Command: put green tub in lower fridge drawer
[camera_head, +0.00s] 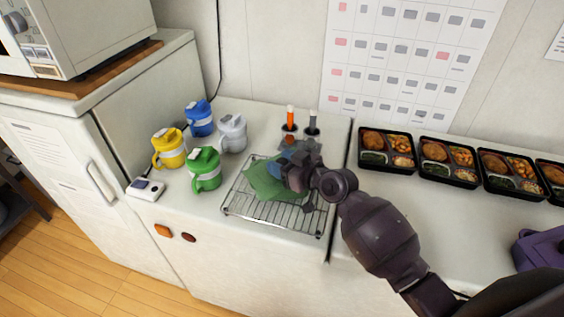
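A green item (262,182), which may be the green tub, lies on a wire rack (240,211) on the white counter. Its shape is unclear because my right gripper (289,168) covers its right part. A blue patch shows beside the fingers, and I cannot tell what it belongs to. My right gripper is over or at the green item; its fingertips are hidden, so its opening does not show. The white unit at the left, likely the fridge (45,160), has a long upright handle and looks closed. No lower drawer can be made out. My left gripper is not in view.
A small white device (147,188) sits at the counter's left edge. Filled bento trays (386,150) line the right counter. A purple case (540,249) is at far right.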

